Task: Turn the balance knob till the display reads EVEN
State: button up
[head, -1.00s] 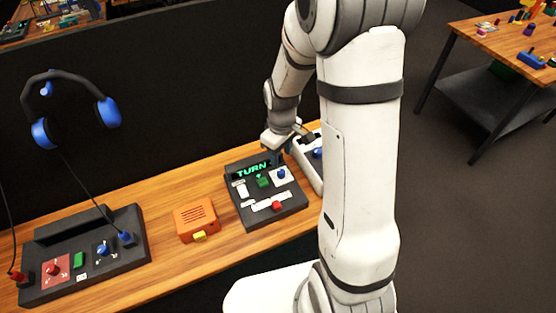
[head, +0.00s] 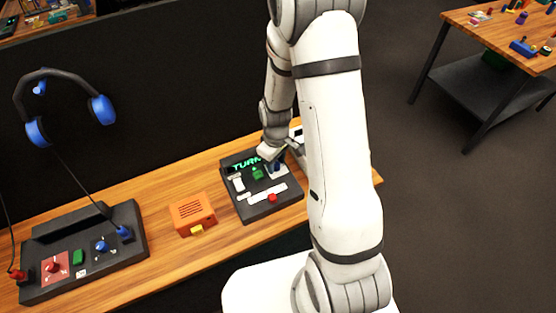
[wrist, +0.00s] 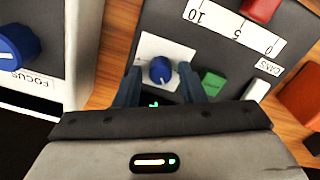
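The black panel (head: 258,213) carries a display (head: 243,165) with green letters that look like TURN, its right end covered by my gripper. A blue knob (head: 277,168) on a white plate sits right of a green button (head: 258,174); I take it as the balance knob, though no label for it is readable. In the wrist view the knob (wrist: 161,70) has a pale pointer line. My gripper (wrist: 159,80) is open, its two dark fingers either side of the knob's near part, with gaps visible. Whether they are down at knob height is unclear.
The panel also has a red slider (head: 272,198) and a white switch (head: 238,185). Another panel with a blue FOCUS knob (wrist: 18,45) stands close by. An orange box (head: 193,213) is left of the panel, and a headphone panel (head: 137,238) further left.

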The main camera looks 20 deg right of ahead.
aim_at(276, 163)
jog(key=c, duration=0.7)
jog(key=shift+d, duration=0.15)
grip_shut()
jog(key=shift+w+r, duration=0.15)
jog(key=shift+w, duration=0.05)
dwell(0.3)
jog(key=o, duration=0.6)
grip_release()
jog(key=shift+o, duration=1.4)
jog(key=shift+s, duration=0.1)
jog(key=shift+r+b, duration=0.45)
jog(key=shift+r, duration=3.4)
